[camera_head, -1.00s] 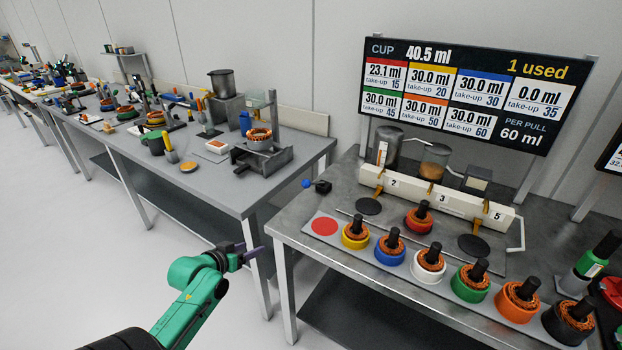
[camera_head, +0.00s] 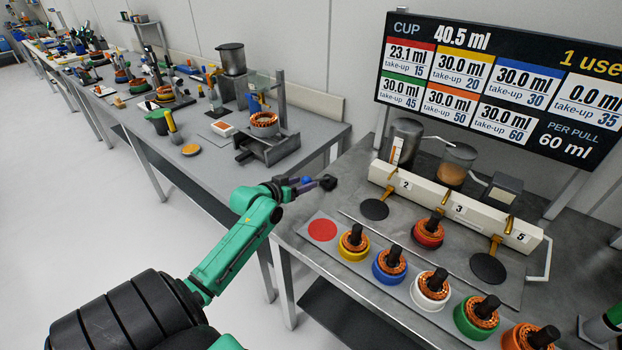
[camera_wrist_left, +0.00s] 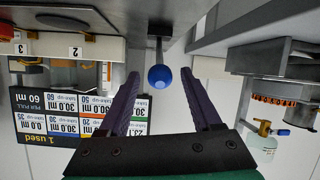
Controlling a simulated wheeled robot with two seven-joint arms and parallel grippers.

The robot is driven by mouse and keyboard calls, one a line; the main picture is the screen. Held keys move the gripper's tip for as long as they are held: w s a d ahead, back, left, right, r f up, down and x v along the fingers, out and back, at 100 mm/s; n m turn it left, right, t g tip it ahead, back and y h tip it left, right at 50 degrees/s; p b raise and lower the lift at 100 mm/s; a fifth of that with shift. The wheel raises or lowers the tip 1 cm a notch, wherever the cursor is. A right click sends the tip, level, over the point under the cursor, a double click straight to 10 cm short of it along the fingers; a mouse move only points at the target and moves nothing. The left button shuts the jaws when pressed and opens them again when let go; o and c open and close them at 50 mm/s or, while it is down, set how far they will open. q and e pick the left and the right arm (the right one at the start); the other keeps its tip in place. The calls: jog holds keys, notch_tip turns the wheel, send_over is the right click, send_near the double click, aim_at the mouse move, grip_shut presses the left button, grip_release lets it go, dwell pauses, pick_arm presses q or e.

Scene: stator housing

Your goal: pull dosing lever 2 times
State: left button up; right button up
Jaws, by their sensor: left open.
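The dosing lever is a short rod with a blue ball knob (camera_wrist_left: 160,78) at the left edge of the dosing bench. In the head view the knob (camera_head: 307,181) and the lever's black base (camera_head: 327,183) sit just beyond my left gripper's fingers. My left gripper (camera_head: 300,186) is open. In the wrist view its purple fingers (camera_wrist_left: 160,90) stand on either side of the knob, near the tips, with gaps visible on both sides. The display (camera_head: 500,85) reads cup 40.5 ml, 1 used, 60 ml per pull. My right gripper is out of view.
The dosing bench (camera_head: 345,200) carries a white manifold (camera_head: 455,206) with amber nozzles, a glass cup (camera_head: 458,165) and a row of coloured stators. A grey workbench (camera_head: 225,165) with tools stands at left. A gap separates the benches.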

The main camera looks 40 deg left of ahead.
aim_at(310, 180)
pick_arm(q)
jog(key=x, duration=0.4)
jog(key=shift+w+f, duration=0.1)
jog(key=shift+w, duration=0.15)
grip_shut()
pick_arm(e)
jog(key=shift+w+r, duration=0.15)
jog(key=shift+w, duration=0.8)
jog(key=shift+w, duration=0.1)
